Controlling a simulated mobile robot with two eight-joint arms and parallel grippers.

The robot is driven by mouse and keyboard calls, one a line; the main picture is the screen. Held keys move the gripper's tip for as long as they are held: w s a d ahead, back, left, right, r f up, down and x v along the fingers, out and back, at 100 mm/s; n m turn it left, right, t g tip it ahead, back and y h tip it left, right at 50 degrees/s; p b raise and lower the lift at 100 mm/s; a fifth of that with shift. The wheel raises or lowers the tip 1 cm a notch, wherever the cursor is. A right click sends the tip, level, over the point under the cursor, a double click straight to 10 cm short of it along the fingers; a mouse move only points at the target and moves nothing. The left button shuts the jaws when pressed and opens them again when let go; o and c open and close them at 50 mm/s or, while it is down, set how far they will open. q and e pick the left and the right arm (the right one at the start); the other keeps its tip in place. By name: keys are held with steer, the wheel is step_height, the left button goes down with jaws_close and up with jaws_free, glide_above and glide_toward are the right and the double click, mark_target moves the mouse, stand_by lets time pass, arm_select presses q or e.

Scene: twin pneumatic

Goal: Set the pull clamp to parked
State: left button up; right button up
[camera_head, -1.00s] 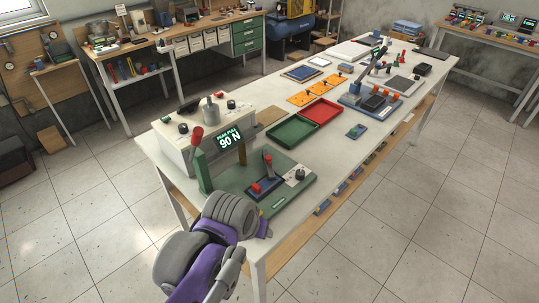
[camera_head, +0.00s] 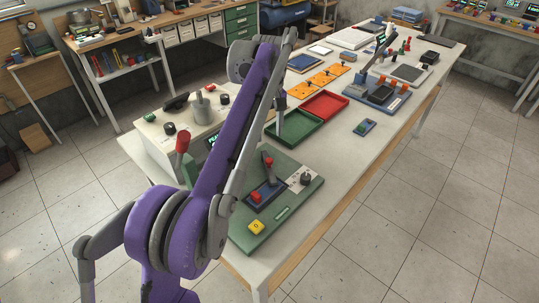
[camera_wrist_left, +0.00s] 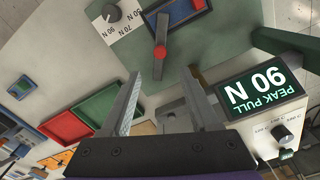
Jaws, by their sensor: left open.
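A green fixture plate (camera_head: 285,215) lies at the table's near end. It carries a small upright lever (camera_head: 267,162) with red on it, a blue block with a red part (camera_head: 256,196), a dark knob (camera_head: 306,179) and a yellow button (camera_head: 257,228). I cannot tell for certain which part is the pull clamp. In the left wrist view, a grey lever with a red band (camera_wrist_left: 160,52) stands just beyond my left gripper (camera_wrist_left: 164,92), roughly in line with its gap. The fingers are open and empty, apart from the lever. My arm hides part of the fixture in the head view.
A white box with a red-handled lever (camera_head: 182,142) stands left of the plate. Its display (camera_wrist_left: 262,92) reads 90 N in the left wrist view. Green (camera_head: 296,143) and red (camera_head: 344,101) trays lie beyond. Bare tabletop (camera_head: 350,150) runs along the right side.

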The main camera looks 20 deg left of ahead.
mark_target(269, 160)
arm_select(q)
step_height(269, 160, down, 10)
steer(key=shift+f+b, duration=0.1)
steer(key=shift+b, duration=0.5)
jaws_close()
stand_by(1.1)
